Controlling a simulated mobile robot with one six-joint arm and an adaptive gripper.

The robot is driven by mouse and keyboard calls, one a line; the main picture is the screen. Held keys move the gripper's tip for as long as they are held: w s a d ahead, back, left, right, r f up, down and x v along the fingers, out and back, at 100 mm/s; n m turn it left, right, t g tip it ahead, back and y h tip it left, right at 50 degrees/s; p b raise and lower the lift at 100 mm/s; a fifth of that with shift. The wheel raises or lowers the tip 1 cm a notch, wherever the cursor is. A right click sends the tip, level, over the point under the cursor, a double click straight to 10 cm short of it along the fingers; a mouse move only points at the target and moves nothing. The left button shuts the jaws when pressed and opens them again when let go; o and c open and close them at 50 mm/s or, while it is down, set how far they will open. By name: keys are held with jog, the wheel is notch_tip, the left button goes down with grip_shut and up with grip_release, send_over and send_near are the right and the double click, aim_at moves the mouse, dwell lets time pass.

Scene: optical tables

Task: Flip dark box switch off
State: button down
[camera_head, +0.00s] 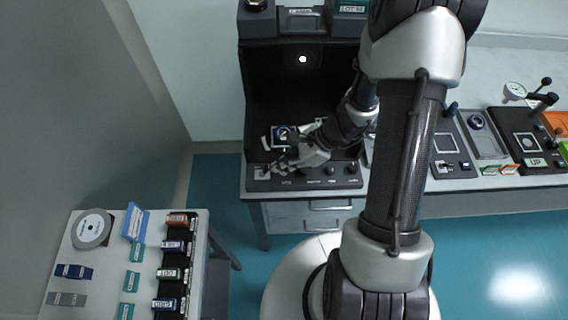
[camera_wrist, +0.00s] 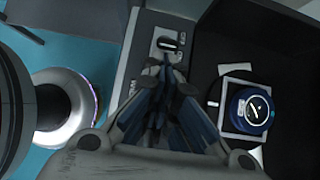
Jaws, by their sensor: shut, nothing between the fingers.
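The dark box (camera_head: 270,95) is a tall black open-fronted enclosure on the bench, with a grey control panel (camera_head: 318,184) along its front edge. Its switch (camera_wrist: 170,44) sits on a light plate at the panel's left end; this plate also shows in the head view (camera_head: 262,172). My gripper (camera_wrist: 165,68) is shut and empty, with its fingertips just short of the switch in the wrist view. In the head view my gripper (camera_head: 273,169) is low over the panel's left end. I cannot tell whether the tips touch the switch. The switch's exact position is too small to read.
A blue round device (camera_wrist: 252,111) in a white square outline stands inside the box, beside my gripper. Several knobs (camera_head: 331,170) line the panel to the right. A side table (camera_head: 100,280) with labelled items stands at lower left. More instruments (camera_head: 520,140) fill the right bench.

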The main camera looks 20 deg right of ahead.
aim_at(266, 167)
jog(key=shift+w+a+r+h+p, duration=0.15)
jog(key=shift+r+h+p, duration=0.2)
jog(key=shift+h+p, duration=0.25)
jog(key=a+r+g+h+p, duration=0.1)
jog(key=p, duration=0.3)
jog(key=shift+r+h, duration=0.25)
jog(key=shift+h, duration=0.05)
jog(key=h+p, duration=0.1)
jog(key=p, duration=0.1)
jog(key=a+h+p, duration=0.1)
jog(key=shift+w+r+g+p, duration=0.25)
jog(key=shift+r+g+p, duration=0.05)
jog(key=shift+p, duration=0.05)
jog(key=shift+w+a+r+p, duration=0.15)
jog(key=shift+w+a+p, duration=0.1)
jog(key=shift+a+p, duration=0.45)
jog(key=shift+r, duration=0.1)
jog(key=shift+r+p, duration=0.7)
jog(key=shift+r, duration=0.05)
